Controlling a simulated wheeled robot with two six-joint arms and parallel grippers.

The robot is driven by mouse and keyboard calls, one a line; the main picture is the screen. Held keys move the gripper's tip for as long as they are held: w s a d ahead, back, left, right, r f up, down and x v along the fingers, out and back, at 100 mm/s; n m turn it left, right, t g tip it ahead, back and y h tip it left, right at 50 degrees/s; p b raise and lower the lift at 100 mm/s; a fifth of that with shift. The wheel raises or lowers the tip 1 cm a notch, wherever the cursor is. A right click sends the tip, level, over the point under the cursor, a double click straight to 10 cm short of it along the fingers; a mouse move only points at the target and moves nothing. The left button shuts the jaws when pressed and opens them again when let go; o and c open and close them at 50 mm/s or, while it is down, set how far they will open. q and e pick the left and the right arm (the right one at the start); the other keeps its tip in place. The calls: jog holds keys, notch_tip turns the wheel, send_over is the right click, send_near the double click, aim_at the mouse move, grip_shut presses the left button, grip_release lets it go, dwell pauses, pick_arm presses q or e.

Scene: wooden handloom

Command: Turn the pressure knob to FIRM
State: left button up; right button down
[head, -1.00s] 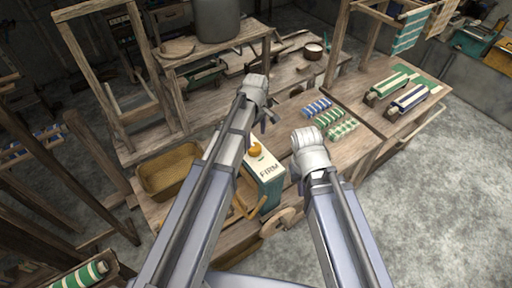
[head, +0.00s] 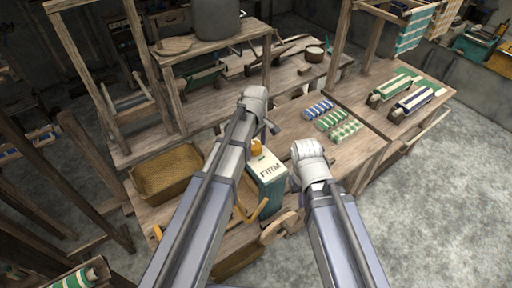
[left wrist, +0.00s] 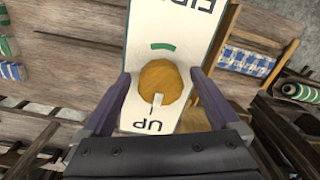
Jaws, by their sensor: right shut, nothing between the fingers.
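The orange-yellow pressure knob (head: 256,148) sits on the white top of a teal box (head: 268,190), beside the word FIRM. In the left wrist view the knob (left wrist: 160,82) shows its white pointer toward the word UP, away from a green mark on the panel's FIRM side. My left gripper (left wrist: 160,73) is open, with one finger on each side of the knob and visible gaps. In the head view my left gripper (head: 271,127) is just above and behind the box. My right gripper (head: 307,152) is shut and empty, right of the box; its fingers are mostly hidden.
A wicker basket (head: 170,176) stands left of the box on the wooden bench. Several blue and green woven pieces (head: 332,122) lie to the right. A wooden wheel (head: 280,227) is on the bench's front. A dark pot (head: 218,18) stands behind on a raised shelf.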

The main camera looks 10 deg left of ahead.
pick_arm(q)
jog(key=c, duration=1.3)
